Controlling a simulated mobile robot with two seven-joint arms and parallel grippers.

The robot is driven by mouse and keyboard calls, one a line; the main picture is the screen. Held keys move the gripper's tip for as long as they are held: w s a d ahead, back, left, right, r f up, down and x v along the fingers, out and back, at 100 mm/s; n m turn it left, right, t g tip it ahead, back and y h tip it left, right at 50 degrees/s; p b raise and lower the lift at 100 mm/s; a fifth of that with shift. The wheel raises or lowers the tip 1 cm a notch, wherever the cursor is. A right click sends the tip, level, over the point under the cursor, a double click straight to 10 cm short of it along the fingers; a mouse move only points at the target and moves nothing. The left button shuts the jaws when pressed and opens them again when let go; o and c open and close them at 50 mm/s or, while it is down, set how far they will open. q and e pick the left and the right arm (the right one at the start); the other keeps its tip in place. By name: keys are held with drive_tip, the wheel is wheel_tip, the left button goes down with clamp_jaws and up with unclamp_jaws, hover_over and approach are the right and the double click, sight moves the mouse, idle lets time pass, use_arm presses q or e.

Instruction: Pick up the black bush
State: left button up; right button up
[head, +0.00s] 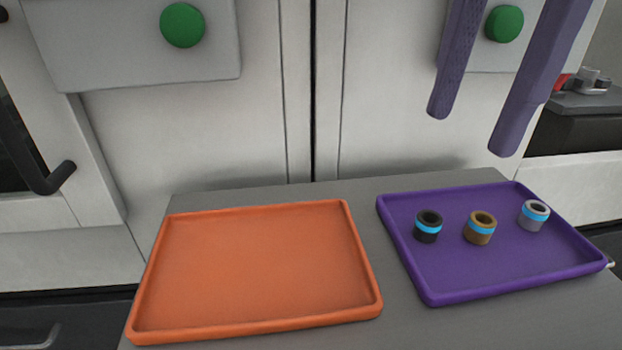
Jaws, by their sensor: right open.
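The black bush (428,231) is a short hollow ring with a light blue band. It stands upright on the left part of the purple tray (480,289). My right gripper (471,131) shows as two purple fingers coming down from the top right. They are spread apart with nothing between them, and appear above the tray, clear of the black bush. My left gripper is not in view.
A brown bush (479,233) and a grey bush (534,218) with similar blue bands stand to the right of the black one. An empty orange tray (255,270) lies on the left of the grey table (390,300). Pale cabinet fronts with green buttons (182,25) rise behind.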

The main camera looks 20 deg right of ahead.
sight(432, 217)
wheel_tip(432, 217, down, 4)
drive_tip(key=shift+s+a+b, duration=0.15)
drive_tip(key=shift+b, duration=0.5)
drive_tip(key=f, duration=0.1)
drive_tip(key=f+b, duration=0.1)
drive_tip(key=f, duration=0.1)
drive_tip(key=f+b, duration=0.1)
drive_tip(key=f, duration=0.1)
drive_tip(key=shift+a+f, duration=0.2)
drive_tip(key=shift+a, duration=0.2)
drive_tip(key=shift+r, duration=0.1)
clamp_jaws()
